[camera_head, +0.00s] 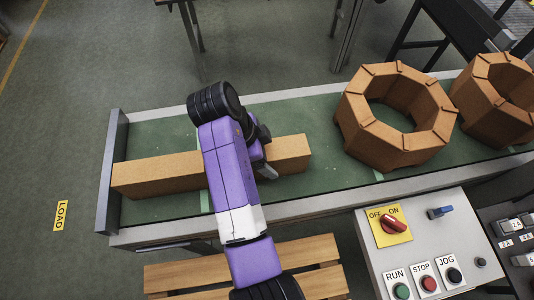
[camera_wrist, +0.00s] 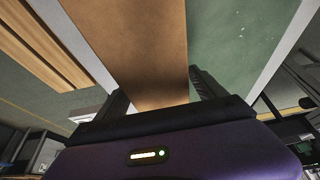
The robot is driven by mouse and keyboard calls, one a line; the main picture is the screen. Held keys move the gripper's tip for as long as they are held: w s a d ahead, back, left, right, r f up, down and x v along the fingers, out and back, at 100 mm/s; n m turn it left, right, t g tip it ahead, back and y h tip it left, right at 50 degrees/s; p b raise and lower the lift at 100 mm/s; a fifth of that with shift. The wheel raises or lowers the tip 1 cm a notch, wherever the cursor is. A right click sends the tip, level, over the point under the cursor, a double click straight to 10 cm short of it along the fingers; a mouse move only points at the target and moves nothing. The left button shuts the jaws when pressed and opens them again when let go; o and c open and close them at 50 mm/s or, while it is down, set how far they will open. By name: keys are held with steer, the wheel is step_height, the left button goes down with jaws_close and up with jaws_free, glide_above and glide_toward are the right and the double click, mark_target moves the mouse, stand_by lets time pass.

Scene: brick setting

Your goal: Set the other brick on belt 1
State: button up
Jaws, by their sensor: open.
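A long brown brick shape (camera_head: 160,174) lies lengthwise on the left part of the green belt (camera_head: 330,180). My arm crosses over its middle, so I cannot tell whether it is one brick or two in line; its right end (camera_head: 290,153) shows beyond my arm. In the wrist view, a brown brick surface (camera_wrist: 135,45) runs between the two dark fingers of my gripper (camera_wrist: 160,88). The fingers are apart, one on each side of it, and whether they touch it is unclear. No belt number is readable.
Two octagonal brown rings (camera_head: 350,125) (camera_head: 475,107) stand on the belt at the right. A grey end plate (camera_head: 107,170) closes the belt's left end. A control panel (camera_head: 425,240) and a wooden slatted pallet (camera_head: 310,255) are in front. A LOAD label (camera_head: 61,215) lies on the floor.

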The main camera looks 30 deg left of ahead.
steer(key=p+v, duration=0.2)
steer(key=v, duration=1)
